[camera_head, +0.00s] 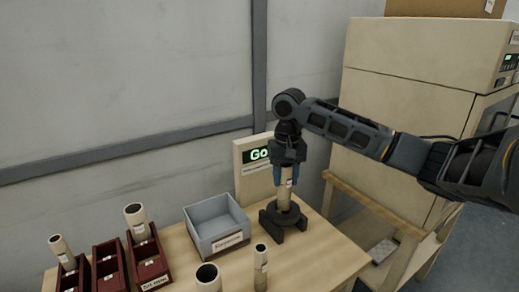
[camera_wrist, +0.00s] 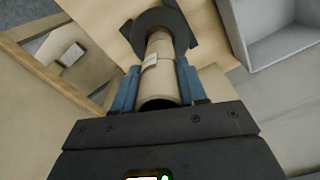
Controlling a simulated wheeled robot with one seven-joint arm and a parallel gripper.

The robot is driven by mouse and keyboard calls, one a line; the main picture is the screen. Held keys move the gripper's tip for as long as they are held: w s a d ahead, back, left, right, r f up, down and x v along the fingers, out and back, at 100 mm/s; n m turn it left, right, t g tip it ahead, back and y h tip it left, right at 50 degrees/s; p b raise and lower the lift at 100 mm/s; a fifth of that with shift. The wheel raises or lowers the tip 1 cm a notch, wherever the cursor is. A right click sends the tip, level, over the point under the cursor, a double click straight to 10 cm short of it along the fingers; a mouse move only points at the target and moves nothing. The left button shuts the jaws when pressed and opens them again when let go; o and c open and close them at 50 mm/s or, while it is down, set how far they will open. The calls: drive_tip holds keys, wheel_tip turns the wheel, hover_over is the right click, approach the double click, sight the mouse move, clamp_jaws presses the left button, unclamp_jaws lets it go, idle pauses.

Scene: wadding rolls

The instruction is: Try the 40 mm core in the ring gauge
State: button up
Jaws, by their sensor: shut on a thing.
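My gripper (camera_head: 290,176) is shut on a tan cardboard core (camera_head: 284,198) with a small white label. The core is upright, and its lower end is at the dark ring gauge (camera_head: 272,220) on the table; I cannot tell how deep it sits in the ring. In the wrist view the core (camera_wrist: 158,70) lies between the two blue fingers, with the dark ring (camera_wrist: 190,28) around or behind its far end. A board (camera_head: 240,160) behind the gauge has a display reading "Go" in green.
A grey bin (camera_head: 190,222) stands left of the gauge. Dark red racks (camera_head: 153,270) at the left hold cores. A large beige cabinet (camera_head: 400,120) stands at the right behind my arm.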

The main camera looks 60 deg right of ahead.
drive_tip(key=shift+r+p, duration=1.9)
drive_tip(key=shift+r, duration=0.5)
